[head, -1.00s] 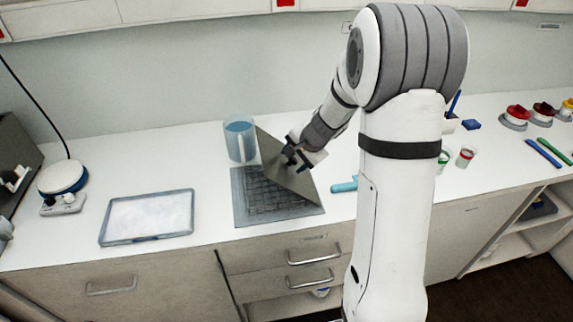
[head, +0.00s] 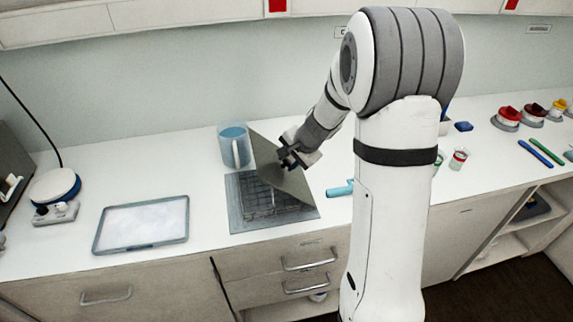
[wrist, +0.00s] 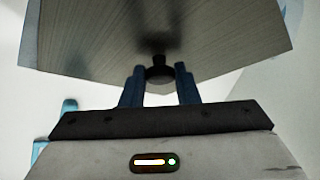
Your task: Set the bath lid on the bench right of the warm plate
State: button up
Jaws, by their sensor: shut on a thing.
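My gripper (head: 286,158) is shut on the black knob of the bath lid (head: 266,152), a thin grey metal sheet. It holds the lid tilted over the bath (head: 235,208), a grey-rimmed basin with a dark grid inside. The lid hides part of the bath; I cannot tell whether its lower edge is clear of the rim. In the wrist view the lid (wrist: 90,45) spans the top, with its knob (wrist: 159,73) between the fingers. A framed flat plate with a pale top (head: 140,224) lies left of the bath; it may be the warm plate.
A blue jug (head: 233,147) stands close behind the bath. A light blue tool (head: 340,190) lies to its right, partly behind my arm. A round white and blue device (head: 55,186) stands far left. Bare bench shows between the framed plate and the bath.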

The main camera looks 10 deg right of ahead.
notch_tip(320, 180, up, 9)
notch_tip(320, 180, up, 9)
jog(key=p, duration=0.6)
send_over(289, 163)
jog(key=shift+f, duration=0.2)
dwell(0.4)
